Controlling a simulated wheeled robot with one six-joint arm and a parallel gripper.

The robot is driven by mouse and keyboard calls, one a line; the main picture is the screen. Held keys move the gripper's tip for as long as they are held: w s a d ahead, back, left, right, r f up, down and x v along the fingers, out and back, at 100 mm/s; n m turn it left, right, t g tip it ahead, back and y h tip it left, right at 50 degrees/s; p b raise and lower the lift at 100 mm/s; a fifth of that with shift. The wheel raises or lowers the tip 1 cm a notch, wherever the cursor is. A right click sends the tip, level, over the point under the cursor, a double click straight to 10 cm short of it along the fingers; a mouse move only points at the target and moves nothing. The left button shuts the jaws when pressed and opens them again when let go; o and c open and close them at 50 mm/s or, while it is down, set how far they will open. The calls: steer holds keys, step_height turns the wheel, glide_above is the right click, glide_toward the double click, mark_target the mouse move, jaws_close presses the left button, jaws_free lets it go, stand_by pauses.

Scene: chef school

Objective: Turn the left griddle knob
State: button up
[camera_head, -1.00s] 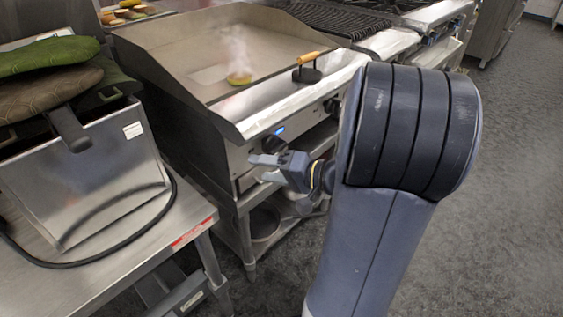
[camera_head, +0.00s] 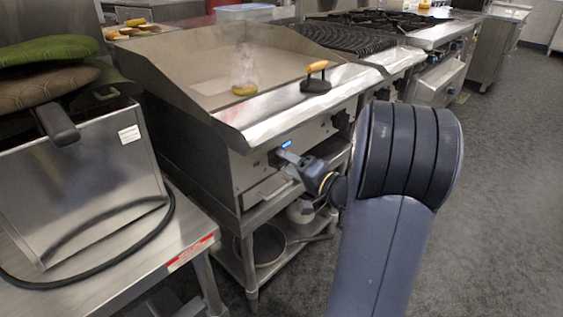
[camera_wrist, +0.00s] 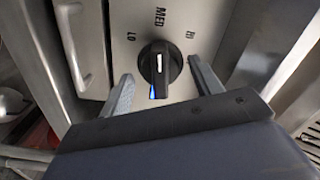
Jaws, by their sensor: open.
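The griddle (camera_head: 215,88) stands left of the middle in the head view, with knobs on its front panel. The left griddle knob (camera_head: 276,157) is black and partly hidden by my gripper. In the wrist view the knob (camera_wrist: 160,64) has a white mark standing upright, towards the MED label, and a blue glow below it. LO and HI labels sit to either side. My gripper (camera_wrist: 160,72) is open, with one finger left and one right of the knob and gaps on both sides. In the head view my gripper (camera_head: 287,163) is at the front panel.
A second black knob (camera_head: 341,120) is farther right on the panel. A patty (camera_head: 244,89) steams on the griddle beside a press with an orange handle (camera_head: 317,67). A metal handle (camera_wrist: 90,50) lies left of the knob in the wrist view. A steel counter (camera_head: 150,248) stands at left.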

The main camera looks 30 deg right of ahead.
mark_target(288, 163)
steer(key=shift+x, duration=1.55)
steer(key=c, duration=0.7)
